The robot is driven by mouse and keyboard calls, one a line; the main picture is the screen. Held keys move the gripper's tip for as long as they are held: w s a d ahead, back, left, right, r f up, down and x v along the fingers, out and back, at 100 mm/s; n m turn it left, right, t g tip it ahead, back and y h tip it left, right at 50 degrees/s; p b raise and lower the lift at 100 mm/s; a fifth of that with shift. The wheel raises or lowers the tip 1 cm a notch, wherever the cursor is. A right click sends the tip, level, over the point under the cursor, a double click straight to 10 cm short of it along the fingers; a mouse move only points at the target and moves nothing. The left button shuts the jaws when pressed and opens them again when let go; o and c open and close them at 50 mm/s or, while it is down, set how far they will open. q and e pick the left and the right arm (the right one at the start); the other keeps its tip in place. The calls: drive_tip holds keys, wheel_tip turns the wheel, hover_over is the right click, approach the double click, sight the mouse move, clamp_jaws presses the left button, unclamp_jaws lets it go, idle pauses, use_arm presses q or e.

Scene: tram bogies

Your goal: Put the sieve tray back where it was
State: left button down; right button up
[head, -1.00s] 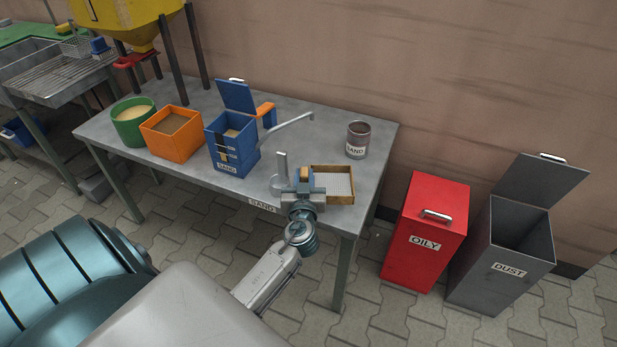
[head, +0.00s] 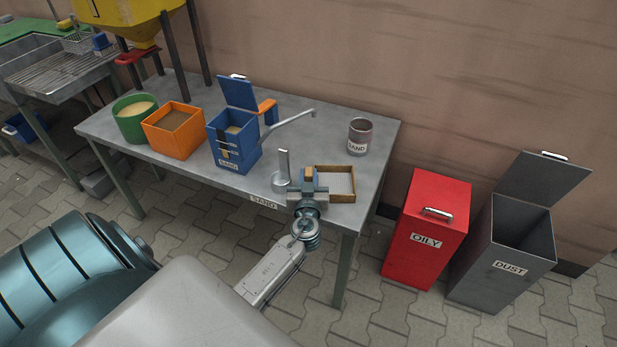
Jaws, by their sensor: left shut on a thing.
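The sieve tray (head: 340,184) has a brown wooden frame and a pale grey bottom. It is at the front right of the grey sand table (head: 340,125), near the front edge. My left gripper (head: 309,181) is shut on the tray's left side, and its jaws cover that side. I cannot tell whether the tray rests on the table top or is just above it. My right gripper is not in view.
A grey post on a round base (head: 283,172) stands close left of the gripper. A sand can (head: 360,137) is behind the tray. A blue open-lidded sand box (head: 234,148), orange box (head: 173,131) and green tub (head: 134,121) stand left. Red (head: 427,230) and grey (head: 515,255) bins are right.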

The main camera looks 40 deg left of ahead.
use_arm(q)
drive_tip(key=shift+f, duration=0.1)
drive_tip(key=c, duration=1.3)
unclamp_jaws()
drive_tip(key=shift+o, duration=0.2)
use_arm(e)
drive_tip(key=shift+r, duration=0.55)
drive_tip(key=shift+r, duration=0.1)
